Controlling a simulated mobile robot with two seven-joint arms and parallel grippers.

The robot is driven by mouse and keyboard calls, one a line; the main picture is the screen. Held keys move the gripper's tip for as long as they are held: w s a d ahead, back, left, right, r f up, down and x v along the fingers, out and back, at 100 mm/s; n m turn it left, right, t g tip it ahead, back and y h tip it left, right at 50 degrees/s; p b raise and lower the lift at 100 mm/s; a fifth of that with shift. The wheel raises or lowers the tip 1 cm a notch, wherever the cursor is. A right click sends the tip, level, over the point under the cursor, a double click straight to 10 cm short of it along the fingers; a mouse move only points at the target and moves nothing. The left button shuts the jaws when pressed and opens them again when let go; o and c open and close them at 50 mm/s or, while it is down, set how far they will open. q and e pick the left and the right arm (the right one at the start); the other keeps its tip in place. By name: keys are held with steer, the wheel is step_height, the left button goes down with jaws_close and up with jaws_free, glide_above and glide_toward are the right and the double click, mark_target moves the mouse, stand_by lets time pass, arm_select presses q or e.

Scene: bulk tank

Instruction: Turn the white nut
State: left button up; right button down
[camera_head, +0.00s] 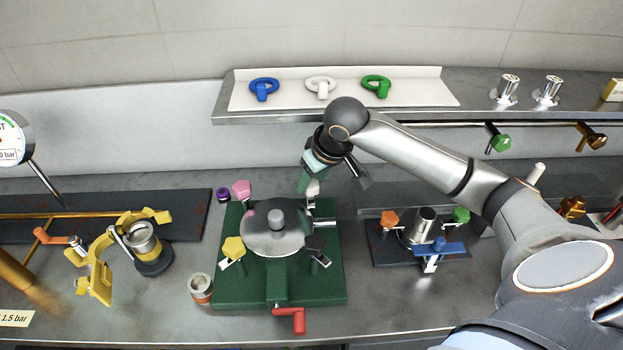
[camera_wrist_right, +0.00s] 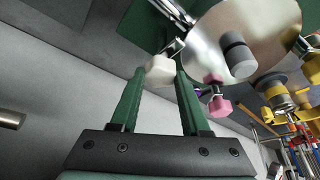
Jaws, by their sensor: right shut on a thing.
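The white nut (camera_head: 313,188) sits at the back right corner of the green base plate (camera_head: 230,292), beside the round metal lid (camera_head: 262,235). It also shows in the right wrist view (camera_wrist_right: 159,69), as a pale faceted knob on a short metal rod. My right gripper (camera_head: 308,183) reaches down on it from behind. Its two green fingers (camera_wrist_right: 161,76) are on either side of the nut and shut on it. The fingers partly hide the nut in the head view. My left gripper is not in view.
A pink nut (camera_head: 241,189) and a yellow nut (camera_head: 233,248) sit around the lid. A red handle (camera_head: 290,319) is at the front. A dark plate with a blue handle (camera_head: 440,247) stands to the right. A metal shelf (camera_head: 470,110) runs behind.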

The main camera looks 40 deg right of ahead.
steer(key=n+y, duration=0.1)
steer(key=n, duration=0.3)
steer(key=shift+d+n+y, duration=0.15)
steer(key=shift+n+y, duration=0.15)
steer(key=shift+y, duration=0.1)
steer(key=shift+w+n+g+y, duration=0.1)
steer(key=shift+n+g+y, duration=0.55)
steer(key=shift+n, duration=1.25)
steer(key=shift+c, duration=1.9)
jaws_free()
